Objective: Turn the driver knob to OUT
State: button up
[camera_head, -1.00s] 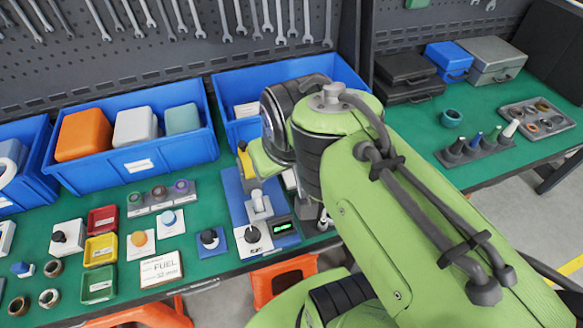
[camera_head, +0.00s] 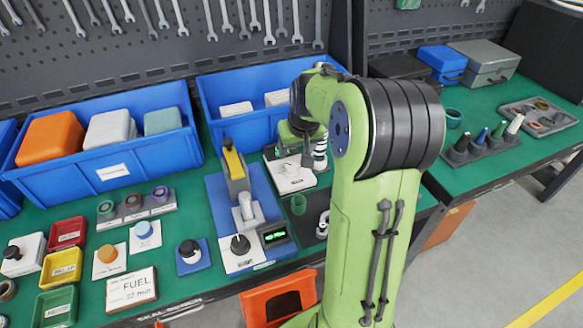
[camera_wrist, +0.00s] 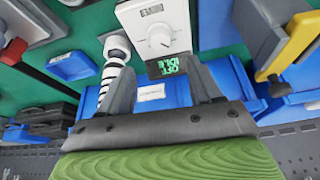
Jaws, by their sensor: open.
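A white box with a round white knob (camera_wrist: 160,38) shows in the wrist view, beyond my fingertips. A small display (camera_wrist: 168,67) with green upside-down text, seemingly "OFF" and "IDLE", sits at its near edge. The box label is too small to read surely. The white box (camera_head: 291,180) stands on the green bench in the head view, its rear partly hidden by my gripper (camera_head: 303,154). In the wrist view my gripper (camera_wrist: 157,66) is open and empty, its two fingers apart on either side of the display. I see no contact with the knob.
A black-and-white striped post (camera_wrist: 118,55) stands close beside the box. A blue fixture (camera_head: 217,205) with a yellow clamp (camera_head: 234,164), a black-knobbed white panel (camera_head: 238,262) and another green display (camera_head: 274,236) lies left. A blue bin (camera_head: 265,129) stands behind.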

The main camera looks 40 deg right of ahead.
aim_at(292, 165)
jog(key=b+x, duration=0.2)
jog(key=x, duration=0.8)
jog(key=shift+r, duration=0.1)
jog(key=shift+c, duration=0.2)
jog(key=c, duration=1)
jog(key=shift+r+n, duration=0.1)
jog(key=shift+n, duration=0.2)
jog(key=n+y+p, duration=0.1)
jog(key=n, duration=0.2)
jog(key=shift+d, duration=0.15)
jog(key=shift+d+n+y+p, duration=0.1)
jog(key=shift+n+y+p, duration=0.75)
jog(key=shift+n, duration=1.25)
jog(key=shift+y, duration=0.25)
